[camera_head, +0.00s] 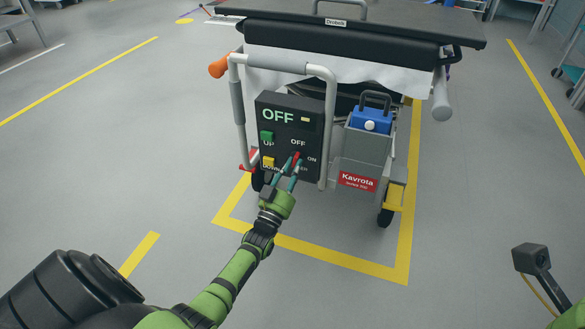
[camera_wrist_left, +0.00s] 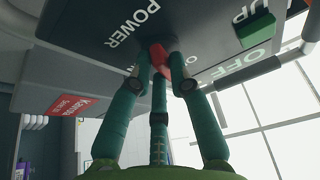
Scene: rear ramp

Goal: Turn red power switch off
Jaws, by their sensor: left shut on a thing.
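The red power switch (camera_head: 298,155) sits low on the right side of a black control panel (camera_head: 275,122) on the cart. The printed words OFF, ON and POWER surround it. My left gripper (camera_head: 292,165) is at the panel with its fingers shut on the switch. In the left wrist view, the red switch (camera_wrist_left: 159,58) shows between the fingertips of the left gripper (camera_wrist_left: 160,75), below the POWER label. The fingers partly hide it, so I cannot tell which way it points. The panel's display reads OFF in green. My right gripper is not in view.
A green UP button (camera_head: 267,136) and a yellow DOWN button (camera_head: 268,162) are left of the switch. A grey tube frame (camera_head: 330,125) surrounds the panel. A blue box (camera_head: 371,118) stands at right. The grey floor in front is clear.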

